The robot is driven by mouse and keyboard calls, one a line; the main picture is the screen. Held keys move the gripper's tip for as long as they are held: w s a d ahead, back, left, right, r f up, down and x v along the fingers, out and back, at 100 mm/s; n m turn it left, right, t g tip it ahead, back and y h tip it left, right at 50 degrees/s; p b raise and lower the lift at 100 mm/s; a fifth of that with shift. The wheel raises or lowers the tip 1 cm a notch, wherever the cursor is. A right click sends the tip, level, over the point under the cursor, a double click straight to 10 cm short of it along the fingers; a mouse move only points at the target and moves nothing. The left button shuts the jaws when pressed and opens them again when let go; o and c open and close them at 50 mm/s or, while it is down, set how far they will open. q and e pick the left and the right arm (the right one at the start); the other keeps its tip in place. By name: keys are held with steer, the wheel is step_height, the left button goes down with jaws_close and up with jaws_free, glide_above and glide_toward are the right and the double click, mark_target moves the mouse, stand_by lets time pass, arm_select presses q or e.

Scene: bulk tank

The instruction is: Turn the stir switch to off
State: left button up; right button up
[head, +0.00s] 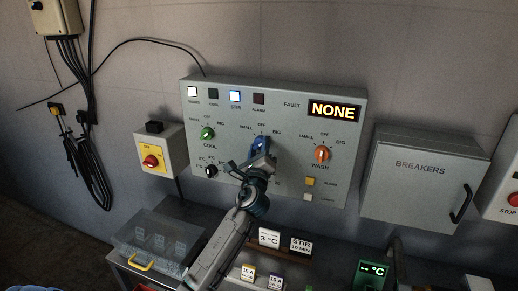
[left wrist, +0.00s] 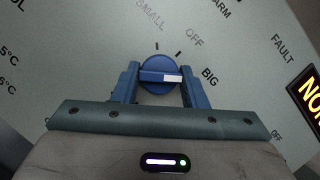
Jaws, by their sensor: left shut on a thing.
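The stir switch is a blue rotary knob (head: 260,143) in the middle of the grey control panel (head: 225,120), with SMALL, OFF and BIG around it. My left gripper (head: 260,160) reaches up to it and partly covers it in the head view. In the left wrist view the blue knob (left wrist: 158,75) sits between the two blue fingers of my left gripper (left wrist: 160,90), which is shut on it. The white mark on its handle points right, towards the BIG label. The STIR lamp (head: 235,96) is lit. My right gripper is not in view.
The green COOL knob (head: 207,133) is left of the stir switch and the orange WASH knob (head: 322,154) is right. The fault display (head: 334,110) reads NONE. A breaker box (head: 415,185) hangs at the right. A clear bin (head: 155,238) stands on the bench below.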

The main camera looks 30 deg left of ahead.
arm_select(q)
steer(key=shift+n, duration=0.3)
steer(key=shift+n+g+y, duration=0.4)
steer(key=shift+n+g, duration=0.1)
steer(key=shift+n, duration=0.5)
steer(key=n, duration=0.2)
steer(key=n+g+p, duration=0.1)
steer(key=n, duration=0.1)
steer(key=shift+d+r+g+p, duration=0.1)
steer(key=shift+r+g+p, duration=0.05)
steer(key=shift+g+p, duration=0.15)
steer(key=n+g+p, duration=0.1)
steer(key=n, duration=0.1)
steer(key=shift+n, duration=0.4)
steer(key=shift+n+g+p, duration=0.3)
steer(key=shift+n+p, duration=0.1)
steer(key=shift+n, duration=0.3)
steer(key=o, duration=1)
steer(key=shift+c, duration=0.2)
